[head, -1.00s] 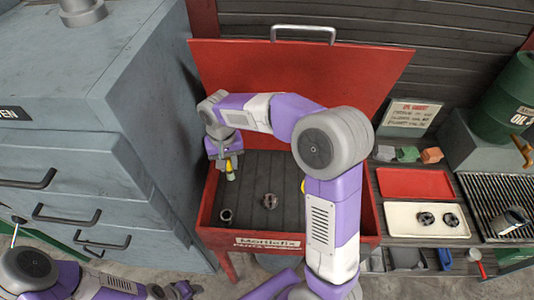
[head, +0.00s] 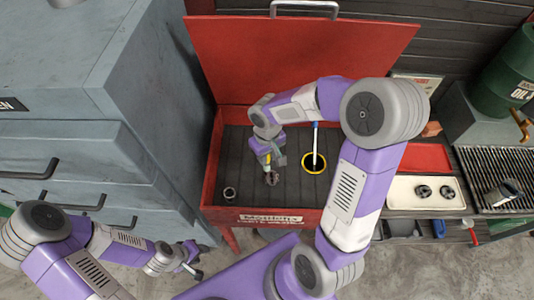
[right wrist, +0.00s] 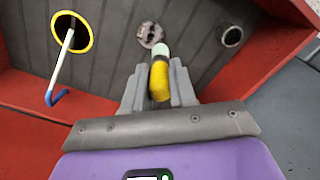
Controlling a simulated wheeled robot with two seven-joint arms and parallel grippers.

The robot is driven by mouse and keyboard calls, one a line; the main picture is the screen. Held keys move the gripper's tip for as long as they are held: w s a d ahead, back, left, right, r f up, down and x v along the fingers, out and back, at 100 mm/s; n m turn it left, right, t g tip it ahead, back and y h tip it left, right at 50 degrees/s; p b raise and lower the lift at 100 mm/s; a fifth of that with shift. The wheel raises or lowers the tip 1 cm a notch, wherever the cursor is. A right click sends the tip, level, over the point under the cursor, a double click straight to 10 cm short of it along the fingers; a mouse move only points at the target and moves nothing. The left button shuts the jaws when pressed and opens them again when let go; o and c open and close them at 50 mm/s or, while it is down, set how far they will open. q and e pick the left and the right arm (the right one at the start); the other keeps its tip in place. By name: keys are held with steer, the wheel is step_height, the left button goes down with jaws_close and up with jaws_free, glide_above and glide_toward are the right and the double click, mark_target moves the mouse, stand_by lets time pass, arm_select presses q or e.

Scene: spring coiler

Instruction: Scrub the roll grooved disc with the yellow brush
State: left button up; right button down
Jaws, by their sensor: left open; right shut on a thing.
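My right gripper (head: 272,158) is shut on the yellow brush (right wrist: 159,78) inside the red basin (head: 210,170). The brush has a yellow handle and a pale tip, and points down at the grooved disc. The grooved disc (right wrist: 151,35) is a small dirty metal part on the basin's dark floor, and in the head view (head: 271,179) it sits just below the brush. The tip overlaps its near edge in the wrist view; I cannot tell whether they touch. My left gripper (head: 192,262) is open and empty, low at the left, outside the basin.
A dark ring-shaped part (head: 229,193) lies left in the basin. A yellow-rimmed drain (head: 314,163) with a blue-ended wand stands to the right. A cream tray (head: 399,195) holds two discs. A grey cabinet (head: 120,90) stands left; the red lid (head: 300,55) is raised.

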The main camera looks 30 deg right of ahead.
mark_target(268, 169)
steer(key=shift+f+b, duration=2.7)
steer(key=shift+f, duration=0.85)
steer(key=shift+f+b, duration=0.55)
steer(key=shift+f, duration=0.05)
